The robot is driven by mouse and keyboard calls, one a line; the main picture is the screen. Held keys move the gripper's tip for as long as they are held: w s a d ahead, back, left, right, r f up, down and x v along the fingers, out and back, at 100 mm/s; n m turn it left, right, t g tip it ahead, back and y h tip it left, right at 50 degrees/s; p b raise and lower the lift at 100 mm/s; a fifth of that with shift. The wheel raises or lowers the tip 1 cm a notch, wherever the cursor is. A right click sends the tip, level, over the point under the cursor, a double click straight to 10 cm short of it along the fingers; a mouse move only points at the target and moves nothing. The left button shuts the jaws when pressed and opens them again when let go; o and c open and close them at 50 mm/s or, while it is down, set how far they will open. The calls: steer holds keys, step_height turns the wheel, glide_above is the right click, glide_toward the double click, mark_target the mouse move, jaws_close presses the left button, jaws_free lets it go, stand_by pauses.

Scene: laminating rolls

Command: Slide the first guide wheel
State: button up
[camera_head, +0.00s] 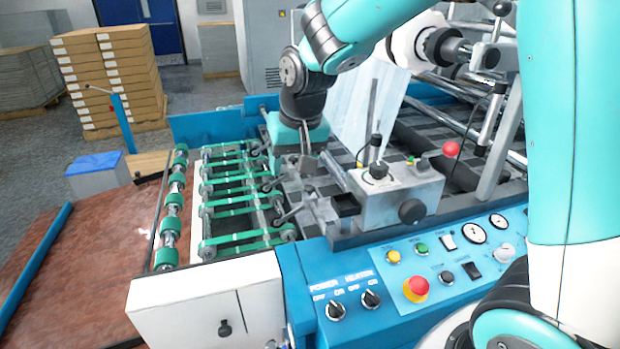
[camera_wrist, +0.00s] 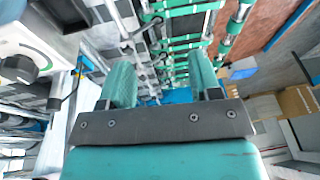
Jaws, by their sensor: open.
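Several small guide wheels on short grey arms (camera_head: 288,212) line the right ends of the green belts; I cannot tell which is the first. My gripper (camera_head: 306,165) points down just right of this row, toward its far part. In the wrist view my gripper (camera_wrist: 162,82) has its two teal-padded fingers apart, with nothing held between them. The wheel arms also show in the wrist view (camera_wrist: 128,42), beyond and to the left of the fingertips. The fingertips are partly hidden in the head view, so contact cannot be told.
Green belts (camera_head: 232,237) run left of the wheels to a roller shaft (camera_head: 168,229). A grey control box (camera_head: 396,196) with knobs and a red ball lever (camera_head: 451,149) stands close right of my gripper. A blue panel (camera_head: 375,282) with an emergency button is in front.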

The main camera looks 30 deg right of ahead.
steer(key=w+d+f+m+h+p, duration=0.1)
steer(key=w+d+f+m+h, duration=0.3)
steer(key=w+d, duration=0.5)
steer(key=m+p, duration=0.1)
steer(key=p, duration=0.4)
glide_toward(309, 186)
steer(key=shift+t+y, duration=0.4)
steer(key=x, duration=0.5)
steer(key=s+x, duration=0.1)
steer(key=x, duration=0.2)
steer(key=shift+w+d+f, duration=0.15)
steer(key=shift+d+f, duration=0.25)
steer(key=shift+f, duration=0.05)
jaws_close()
steer(key=shift+w+f, duration=0.1)
steer(key=shift+w, duration=0.15)
steer(key=w+b, duration=0.2)
steer(key=w+d+b, duration=0.1)
steer(key=w+b, duration=0.3)
steer(key=w, duration=0.1)
steer(key=shift+w+d+f, duration=0.15)
steer(key=shift+d, duration=0.15)
steer(key=shift+w+d+r, duration=0.1)
steer(key=shift+w+r, duration=0.15)
steer(key=shift+w, duration=0.2)
